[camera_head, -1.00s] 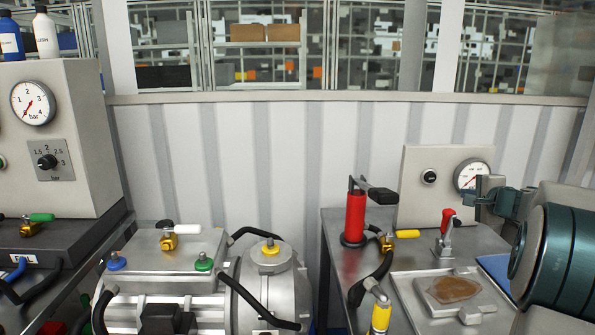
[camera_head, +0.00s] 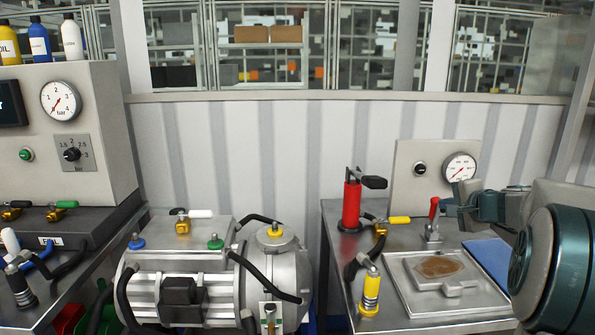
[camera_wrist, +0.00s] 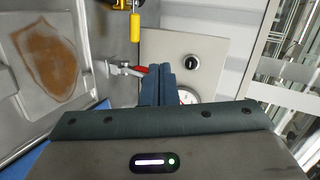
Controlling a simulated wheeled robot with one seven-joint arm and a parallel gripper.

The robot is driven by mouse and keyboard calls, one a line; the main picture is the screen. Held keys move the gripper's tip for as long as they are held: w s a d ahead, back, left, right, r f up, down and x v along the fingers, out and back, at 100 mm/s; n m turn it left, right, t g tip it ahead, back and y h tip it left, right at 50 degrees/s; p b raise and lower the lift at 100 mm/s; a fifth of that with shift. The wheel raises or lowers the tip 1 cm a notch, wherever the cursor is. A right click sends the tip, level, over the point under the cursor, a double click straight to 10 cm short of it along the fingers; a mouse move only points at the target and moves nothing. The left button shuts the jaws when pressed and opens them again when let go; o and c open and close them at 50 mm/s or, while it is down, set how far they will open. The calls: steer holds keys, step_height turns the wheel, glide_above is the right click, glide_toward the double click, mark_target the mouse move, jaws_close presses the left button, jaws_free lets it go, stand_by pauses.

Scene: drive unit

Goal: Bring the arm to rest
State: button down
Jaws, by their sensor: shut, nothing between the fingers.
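My gripper (camera_head: 452,204) is at the right in the head view, above the right bench, with my arm reaching in from the right edge. In the wrist view my gripper's two dark fingers (camera_wrist: 158,84) lie together, shut, with nothing between them. The fingertips show in front of the red-handled toggle clamp (camera_wrist: 127,69) and the gauge panel (camera_wrist: 190,45). The same clamp stands just left of my gripper in the head view (camera_head: 433,225); I cannot tell if they touch.
The right bench carries a red hand pump (camera_head: 352,205), a yellow-banded connector (camera_head: 370,290), a metal tray (camera_head: 405,290) with a brown patch, and a blue mat (camera_head: 490,256). The drive unit (camera_head: 210,280) stands at centre left. A control cabinet (camera_head: 105,140) is at far left.

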steer(key=s+a+f+n+g+y+p, duration=0.25)
steer(key=s+a+n+g, duration=0.45)
steer(key=s+a, duration=1)
steer(key=s+a+f+n+g+h+p, duration=0.1)
steer(key=s+a+f+n+h, duration=0.1)
steer(key=s, duration=0.6)
steer(key=s+a+f+n+g+h+p, duration=0.1)
steer(key=s+a+f+n+g+h, duration=0.1)
steer(key=s+f+n, duration=0.3)
steer(key=s, duration=0.4)
steer(key=shift+a+n+h, duration=0.3)
steer(key=shift+a+h, duration=0.05)
steer(key=shift+a, duration=0.05)
steer(key=shift+s, duration=0.1)
